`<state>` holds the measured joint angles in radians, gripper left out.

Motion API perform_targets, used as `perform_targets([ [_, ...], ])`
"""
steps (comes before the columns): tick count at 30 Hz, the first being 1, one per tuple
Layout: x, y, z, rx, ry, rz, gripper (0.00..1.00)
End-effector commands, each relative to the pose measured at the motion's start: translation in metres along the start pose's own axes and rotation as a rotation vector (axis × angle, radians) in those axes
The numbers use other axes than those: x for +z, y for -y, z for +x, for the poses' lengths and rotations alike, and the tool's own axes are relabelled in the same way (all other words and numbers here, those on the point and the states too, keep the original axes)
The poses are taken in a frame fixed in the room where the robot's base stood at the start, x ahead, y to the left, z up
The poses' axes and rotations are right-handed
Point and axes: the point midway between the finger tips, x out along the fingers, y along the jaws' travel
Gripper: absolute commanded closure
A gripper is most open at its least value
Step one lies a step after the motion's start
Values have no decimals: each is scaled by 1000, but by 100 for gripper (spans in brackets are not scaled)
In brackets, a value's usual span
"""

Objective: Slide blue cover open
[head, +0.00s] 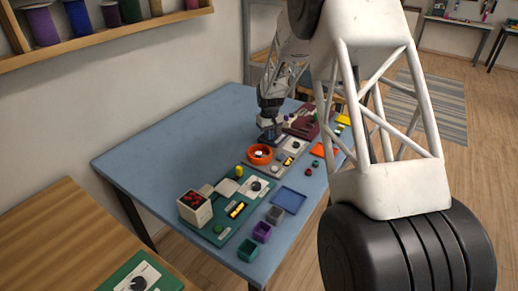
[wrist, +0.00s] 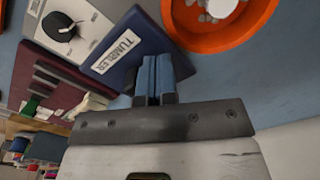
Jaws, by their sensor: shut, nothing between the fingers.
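The dark blue cover (wrist: 150,42), with a white label reading "TUMBLER", lies beside a light grey panel with a black knob (wrist: 58,28) in the wrist view. My gripper (wrist: 156,62) has its two fingers together at the edge of the cover, with nothing seen held between them. I cannot tell whether the fingertips touch the cover. In the head view my gripper (head: 268,133) points down near the far side of the blue table, just behind the orange bowl. The cover is mostly hidden by the gripper there.
The orange bowl (wrist: 200,40) with pale pieces sits close beside the fingers. A maroon board (head: 304,122) lies beyond. A green board (head: 209,232), a blue tray (head: 289,200) and small cups lie nearer. The table's left part (head: 170,145) is clear.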

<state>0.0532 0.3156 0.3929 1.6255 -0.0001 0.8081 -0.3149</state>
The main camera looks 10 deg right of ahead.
Motion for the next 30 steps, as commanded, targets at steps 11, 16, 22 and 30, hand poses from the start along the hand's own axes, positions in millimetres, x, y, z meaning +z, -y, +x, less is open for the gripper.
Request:
perform_targets([
  [11, 2, 4, 0, 0, 0, 0, 100],
  [16, 2, 4, 0, 0, 0, 0, 100],
  [22, 2, 4, -6, 1, -2, 0, 100],
  [30, 2, 4, -27, 1, -2, 0, 100],
])
